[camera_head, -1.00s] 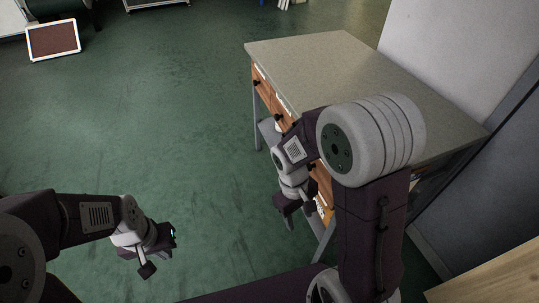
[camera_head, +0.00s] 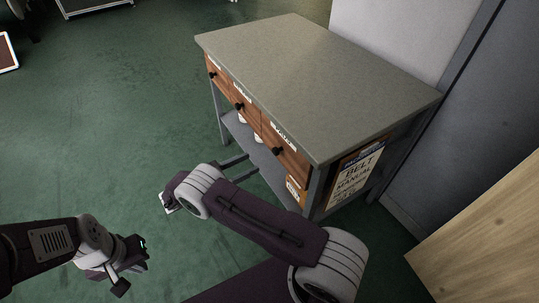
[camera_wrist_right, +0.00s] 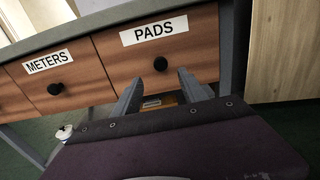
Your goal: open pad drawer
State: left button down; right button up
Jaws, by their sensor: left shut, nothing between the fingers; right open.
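The pads drawer (camera_head: 291,161) is the wooden front nearest me on the workbench, with a black round knob (camera_head: 277,151). In the right wrist view the drawer front (camera_wrist_right: 196,47) bears a white PADS label (camera_wrist_right: 154,31) and looks shut flush. My right gripper (camera_head: 252,164) is open in front of the drawer. In the right wrist view its two fingers (camera_wrist_right: 160,79) point at the drawer, and the knob (camera_wrist_right: 160,64) shows just beyond and between the fingertips, not gripped. My left gripper (camera_head: 134,277) is shut and empty, low on the left, away from the bench.
The grey-topped workbench (camera_head: 310,80) has more drawers, including a METERS drawer (camera_wrist_right: 58,87) beside the pads drawer. A lower shelf (camera_head: 250,145) runs underneath. A wooden surface (camera_head: 490,240) stands at lower right. Green floor (camera_head: 110,130) is clear on the left.

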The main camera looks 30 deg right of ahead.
aim_at(274, 152)
jog(key=d, duration=0.9)
jog(key=shift+w+d+b, duration=0.1)
jog(key=shift+w+b, duration=0.2)
jog(key=shift+w, duration=0.05)
jog(key=shift+c, duration=0.3)
grip_shut()
dwell(0.6)
